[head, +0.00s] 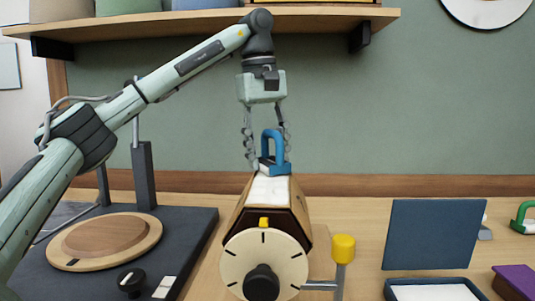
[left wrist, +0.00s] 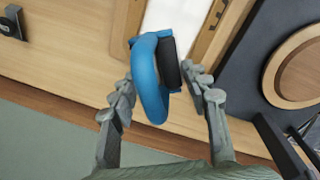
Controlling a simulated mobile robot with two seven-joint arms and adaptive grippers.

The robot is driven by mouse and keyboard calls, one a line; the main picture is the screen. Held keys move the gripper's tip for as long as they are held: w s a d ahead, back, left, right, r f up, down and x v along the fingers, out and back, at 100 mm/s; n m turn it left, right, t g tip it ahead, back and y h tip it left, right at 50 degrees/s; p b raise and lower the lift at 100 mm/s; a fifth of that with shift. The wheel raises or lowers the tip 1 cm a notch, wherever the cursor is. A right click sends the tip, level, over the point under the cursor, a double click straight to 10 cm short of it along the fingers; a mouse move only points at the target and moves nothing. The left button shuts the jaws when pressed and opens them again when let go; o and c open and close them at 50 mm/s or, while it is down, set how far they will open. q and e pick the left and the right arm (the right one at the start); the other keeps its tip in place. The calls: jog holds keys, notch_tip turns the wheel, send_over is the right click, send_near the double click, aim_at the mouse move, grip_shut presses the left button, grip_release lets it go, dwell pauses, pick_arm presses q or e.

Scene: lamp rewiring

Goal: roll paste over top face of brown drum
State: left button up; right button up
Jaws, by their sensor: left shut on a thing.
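The brown drum (head: 300,212) lies lengthwise at the middle of the bench, with a white layer (head: 270,189) along its top face. The white layer also shows in the left wrist view (left wrist: 172,16). My left gripper (head: 269,157) points down at the far end of the drum. It is shut on the blue handle (head: 269,135) of a roller. In the left wrist view the handle (left wrist: 148,75) sits between the fingers, with the dark roller (left wrist: 168,62) beside it at the end of the white strip. I cannot tell whether the roller touches the face.
A pale dial with a black knob (head: 262,282) fronts the drum, beside a yellow-topped lever (head: 343,248). A dark base with a round wooden disc (head: 105,240) is left. A blue panel (head: 432,235), white-filled tray (head: 435,292) and purple-topped box (head: 515,280) are right. A shelf (head: 200,22) hangs above.

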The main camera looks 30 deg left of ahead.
pick_arm(q)
jog(key=shift+w+a, duration=0.4)
jog(key=shift+w, duration=0.45)
jog(key=shift+r, duration=3.05)
jog(key=shift+r, duration=1.5)
